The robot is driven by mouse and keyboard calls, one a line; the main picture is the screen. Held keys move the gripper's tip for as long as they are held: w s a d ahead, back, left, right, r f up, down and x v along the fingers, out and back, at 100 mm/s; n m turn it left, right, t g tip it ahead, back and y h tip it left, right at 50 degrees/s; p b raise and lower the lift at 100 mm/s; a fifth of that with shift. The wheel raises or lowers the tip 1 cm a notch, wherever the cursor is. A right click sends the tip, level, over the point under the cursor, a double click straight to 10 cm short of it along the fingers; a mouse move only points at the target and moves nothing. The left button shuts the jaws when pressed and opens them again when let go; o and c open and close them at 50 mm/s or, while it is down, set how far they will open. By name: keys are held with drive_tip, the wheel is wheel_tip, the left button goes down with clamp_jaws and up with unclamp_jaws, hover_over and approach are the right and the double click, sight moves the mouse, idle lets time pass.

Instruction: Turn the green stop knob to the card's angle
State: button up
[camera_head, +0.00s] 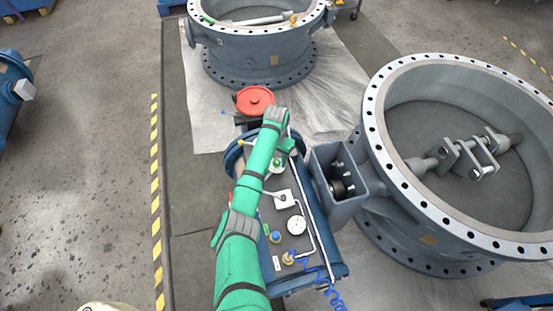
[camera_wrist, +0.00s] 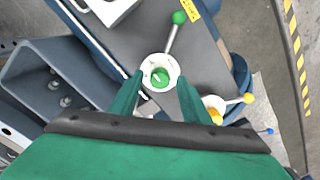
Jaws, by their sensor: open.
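The green stop knob (camera_wrist: 160,77) sits inside a white ring on the dark panel, with a pale mark on its face. In the head view the green knob (camera_head: 277,162) shows small beside my arm. My gripper (camera_wrist: 160,84) is open, its two green fingers on either side of the white ring. I cannot tell whether the fingers touch it. In the head view my gripper (camera_head: 283,148) is over the far part of the panel, partly hidden by my own wrist. A small white label (camera_head: 276,263) lies on the near panel; I cannot read it or tell whether it is the card.
A green-ball lever (camera_wrist: 178,17) stands close beyond the knob, and a yellow-ball lever (camera_wrist: 248,98) is at right. A white box (camera_head: 284,199), a gauge (camera_head: 297,225) and a white pipe share the panel. A red handwheel (camera_head: 255,100) and a large valve ring (camera_head: 373,105) are nearby.

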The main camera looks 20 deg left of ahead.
drive_tip(key=shift+f, duration=0.25)
drive_tip(key=c, duration=1)
drive_tip(key=shift+c, duration=0.2)
